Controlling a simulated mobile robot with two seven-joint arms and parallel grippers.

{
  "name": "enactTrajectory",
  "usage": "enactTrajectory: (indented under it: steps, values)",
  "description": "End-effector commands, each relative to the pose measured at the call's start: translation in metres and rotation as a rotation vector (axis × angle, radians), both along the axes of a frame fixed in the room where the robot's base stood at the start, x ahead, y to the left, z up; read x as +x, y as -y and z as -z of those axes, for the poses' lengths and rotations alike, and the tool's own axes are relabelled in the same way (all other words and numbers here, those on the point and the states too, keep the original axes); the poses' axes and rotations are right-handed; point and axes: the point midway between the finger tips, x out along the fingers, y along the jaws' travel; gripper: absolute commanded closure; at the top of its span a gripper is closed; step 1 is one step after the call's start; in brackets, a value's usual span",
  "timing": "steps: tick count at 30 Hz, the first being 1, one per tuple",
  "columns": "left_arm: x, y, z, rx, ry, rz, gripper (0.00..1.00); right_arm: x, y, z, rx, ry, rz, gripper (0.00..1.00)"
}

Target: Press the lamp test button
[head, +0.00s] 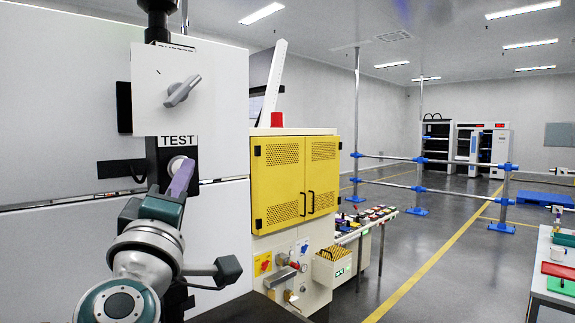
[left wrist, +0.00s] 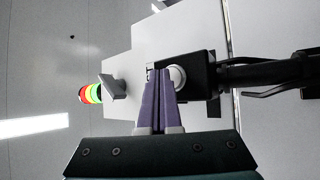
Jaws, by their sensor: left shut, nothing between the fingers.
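The lamp test button (head: 177,163) is a pale round button on a black plate, under a white label (head: 178,141) reading TEST. In the left wrist view the button (left wrist: 178,77) shows partly behind my fingers. My left gripper (head: 186,166) has purple fingers, shut with nothing between them. The fingertips lie in front of the button's lower right part in the head view. In the left wrist view the fingertips (left wrist: 159,72) overlap the button's left side. I cannot tell whether they touch it. My right gripper is not in view.
A grey rotary knob (head: 182,91) sits on a white plate above the button. A black handle (head: 121,168) is to its left. A yellow-doored cabinet (head: 295,180) stands to the right. A coloured lamp stack (left wrist: 90,94) shows in the left wrist view. Open floor lies further right.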

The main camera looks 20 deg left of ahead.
Motion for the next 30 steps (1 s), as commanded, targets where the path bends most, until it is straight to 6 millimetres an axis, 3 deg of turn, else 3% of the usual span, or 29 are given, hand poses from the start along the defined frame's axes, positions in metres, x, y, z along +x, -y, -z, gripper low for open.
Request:
enactTrajectory:
  steps: [14, 30]
  values:
    - [-0.003, 0.008, 0.0, -0.001, 0.0, 0.002, 1.0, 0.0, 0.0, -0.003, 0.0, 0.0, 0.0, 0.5]
    - [-0.021, 0.051, -0.001, -0.001, 0.0, 0.001, 1.0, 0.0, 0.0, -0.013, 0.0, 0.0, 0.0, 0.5]
